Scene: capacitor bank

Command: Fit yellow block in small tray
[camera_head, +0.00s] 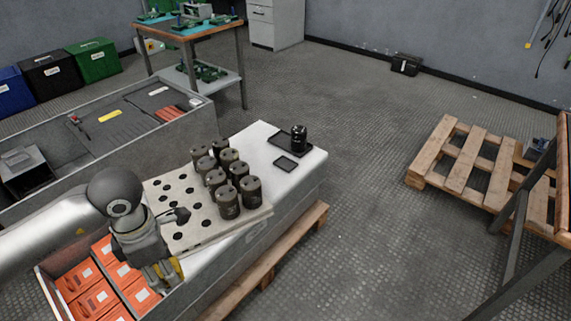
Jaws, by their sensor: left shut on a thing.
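My left gripper (160,277) reaches down from the arm at the left, above the near end of the bench. It is shut on the yellow block (177,268), which is partly hidden by the fingers. The small tray (286,163) is a flat, dark, empty tray on the white surface near the far right end of the bench. The gripper and block are well apart from it, to the lower left. My right gripper is not in view.
A larger dark tray (283,136) holding a black cylinder (299,138) lies just behind the small tray. A perforated board (168,208) with several grey capacitors (228,203) stands between gripper and trays. Orange boxes (78,281) lie in a bin below the arm.

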